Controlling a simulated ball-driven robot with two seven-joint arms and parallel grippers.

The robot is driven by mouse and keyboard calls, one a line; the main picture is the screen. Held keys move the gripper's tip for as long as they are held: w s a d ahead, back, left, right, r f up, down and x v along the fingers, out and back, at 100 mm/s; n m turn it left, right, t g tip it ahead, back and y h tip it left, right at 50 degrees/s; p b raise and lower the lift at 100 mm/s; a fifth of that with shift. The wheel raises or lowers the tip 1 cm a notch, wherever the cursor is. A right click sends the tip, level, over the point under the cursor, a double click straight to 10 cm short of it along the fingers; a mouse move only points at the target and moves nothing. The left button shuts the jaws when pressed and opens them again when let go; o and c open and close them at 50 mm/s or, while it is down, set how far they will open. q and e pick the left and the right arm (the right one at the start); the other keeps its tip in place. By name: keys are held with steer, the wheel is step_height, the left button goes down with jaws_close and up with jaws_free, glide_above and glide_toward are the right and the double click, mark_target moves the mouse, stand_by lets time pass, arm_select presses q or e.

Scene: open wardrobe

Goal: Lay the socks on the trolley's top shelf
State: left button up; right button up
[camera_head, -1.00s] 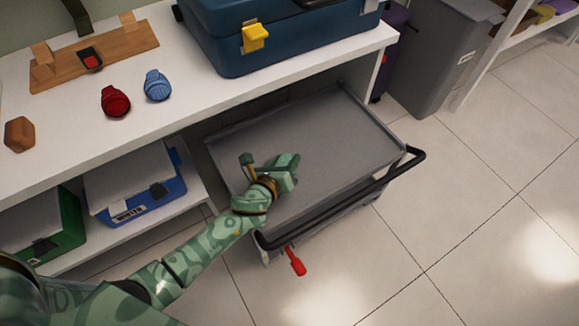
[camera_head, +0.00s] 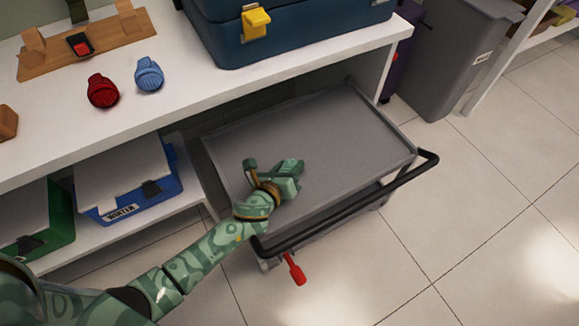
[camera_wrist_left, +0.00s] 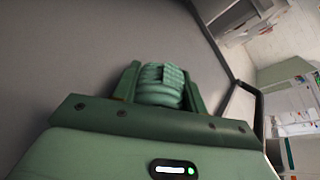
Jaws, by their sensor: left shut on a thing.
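A rolled pair of pale green socks (camera_wrist_left: 163,84) sits between the fingers of my left gripper (camera_wrist_left: 161,92) in the left wrist view. My left gripper (camera_head: 290,175) is shut on them, over the top shelf of the grey trolley (camera_head: 345,130). The head view mostly hides these socks behind the gripper, and I cannot tell whether they touch the shelf. A red rolled pair of socks (camera_head: 103,91) and a blue rolled pair of socks (camera_head: 149,74) lie side by side on the white wardrobe shelf (camera_head: 215,103). My right gripper is not in view.
The trolley's top is otherwise bare, with a black handle (camera_head: 350,207) along its near side and a red lever (camera_head: 295,269) below. A dark blue case (camera_head: 300,32) stands on the wardrobe shelf above. A blue box (camera_head: 130,185) and green box (camera_head: 40,225) sit lower left.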

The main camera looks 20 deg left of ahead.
arm_select(q)
steer(key=shift+f, duration=0.15)
steer(key=o, duration=0.6)
steer(key=shift+c, duration=0.2)
steer(key=o, duration=0.4)
